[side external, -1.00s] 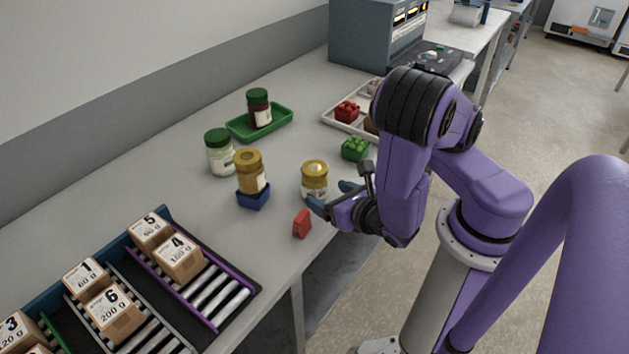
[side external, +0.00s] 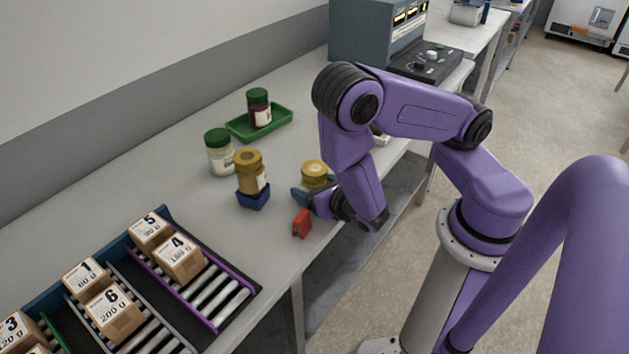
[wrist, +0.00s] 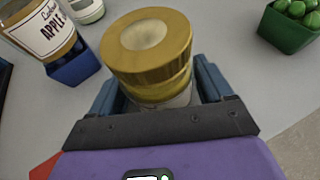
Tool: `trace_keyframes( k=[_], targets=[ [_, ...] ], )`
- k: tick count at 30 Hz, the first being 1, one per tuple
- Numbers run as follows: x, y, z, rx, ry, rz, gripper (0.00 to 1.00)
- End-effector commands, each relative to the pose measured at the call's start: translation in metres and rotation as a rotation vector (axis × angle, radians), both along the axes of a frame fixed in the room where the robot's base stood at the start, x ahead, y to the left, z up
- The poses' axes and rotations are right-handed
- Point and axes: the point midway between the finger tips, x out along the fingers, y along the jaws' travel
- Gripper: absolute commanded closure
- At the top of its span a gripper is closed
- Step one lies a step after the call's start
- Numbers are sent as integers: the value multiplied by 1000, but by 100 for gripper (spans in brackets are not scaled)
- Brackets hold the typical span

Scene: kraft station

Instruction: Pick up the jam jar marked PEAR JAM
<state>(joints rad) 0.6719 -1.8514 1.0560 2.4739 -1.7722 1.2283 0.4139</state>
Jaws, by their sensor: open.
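A gold-lidded jar (side external: 314,169) stands on the bench near its front edge; it also shows in the wrist view (wrist: 150,45). My gripper (wrist: 157,92) is open, with one blue finger on each side of this jar. In the side external view my gripper (side external: 312,197) is low beside the jar, and my arm hides part of both. Contact cannot be told. The jar's label is mostly hidden and unreadable. No PEAR JAM marking is legible on any jar. Another gold-lidded jar (side external: 250,172), marked APPLE in the wrist view (wrist: 40,28), stands in a blue holder (side external: 253,199).
A green-lidded pale jar (side external: 219,153) stands behind the APPLE jar. A dark jar (side external: 259,107) stands in a green tray (side external: 280,124). A red block (side external: 301,224) is close to my gripper. A green crate (wrist: 285,32) of round green pieces is at right in the wrist view.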

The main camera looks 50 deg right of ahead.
Motion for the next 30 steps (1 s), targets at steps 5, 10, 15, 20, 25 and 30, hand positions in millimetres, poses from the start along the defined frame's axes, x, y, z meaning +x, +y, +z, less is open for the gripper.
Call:
trace_keyframes(
  k=[5, 10, 15, 20, 25, 30],
  targets=[
    [0, 0, 0, 0, 0, 0, 56],
    [0, 0, 1, 0, -1, 1, 74],
    [0, 0, 1, 1, -1, 1, 74],
    [0, 1, 6, 1, -1, 1, 74],
    [0, 1, 19, 2, -2, 2, 74],
    [0, 1, 37, 6, -4, -1, 74]
  ],
)
